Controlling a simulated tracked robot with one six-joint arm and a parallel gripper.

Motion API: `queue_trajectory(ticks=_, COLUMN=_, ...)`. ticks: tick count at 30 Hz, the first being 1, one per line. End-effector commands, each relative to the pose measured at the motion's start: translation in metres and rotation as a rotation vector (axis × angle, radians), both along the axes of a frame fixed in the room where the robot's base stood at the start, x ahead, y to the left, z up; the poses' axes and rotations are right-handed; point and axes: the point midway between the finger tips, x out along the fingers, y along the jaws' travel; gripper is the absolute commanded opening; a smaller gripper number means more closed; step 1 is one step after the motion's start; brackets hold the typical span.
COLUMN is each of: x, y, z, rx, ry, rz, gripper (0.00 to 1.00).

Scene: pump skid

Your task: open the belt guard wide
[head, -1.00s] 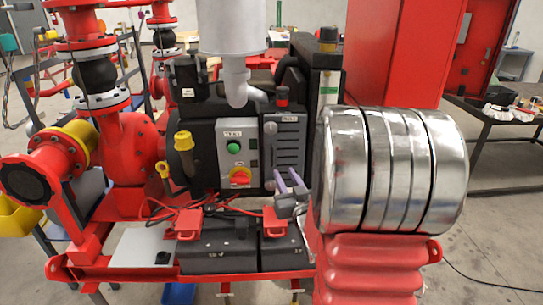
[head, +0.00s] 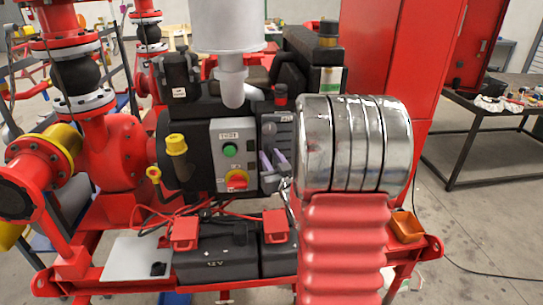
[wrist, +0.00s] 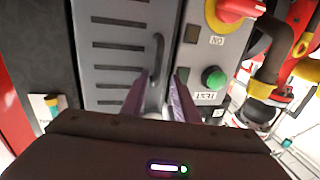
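The belt guard (wrist: 118,50) is a grey slotted panel with a dark bar handle (wrist: 156,58) along one edge. In the wrist view it looks flat against the machine, beside the control box. In the head view only a strip of the guard (head: 284,131) shows, the rest hidden by my arm. My gripper (head: 270,156) is at the front of the guard, its purple fingers pointing at it. In the wrist view the fingers (wrist: 159,78) are apart, with the handle seen between and beyond their tips. I cannot tell whether they touch it.
A grey control box (head: 230,152) with a green button and red-yellow switch stands close beside the guard. A black battery (head: 215,262) with red clamps and cables sits below. An orange tray (head: 407,226) is at the skid's right end. A red cabinet (head: 395,60) stands behind.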

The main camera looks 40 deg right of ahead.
Motion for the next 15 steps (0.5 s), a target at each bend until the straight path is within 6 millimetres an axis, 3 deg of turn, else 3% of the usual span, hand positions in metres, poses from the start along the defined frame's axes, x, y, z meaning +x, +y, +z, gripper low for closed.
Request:
queue_trajectory(ticks=9, x=-0.007, y=-0.011, z=0.000, rx=0.001, ry=0.000, rz=-0.023, gripper=0.28)
queue_trajectory(ticks=15, x=-0.009, y=-0.014, z=0.000, rx=0.001, ry=0.000, rz=-0.028, gripper=0.13)
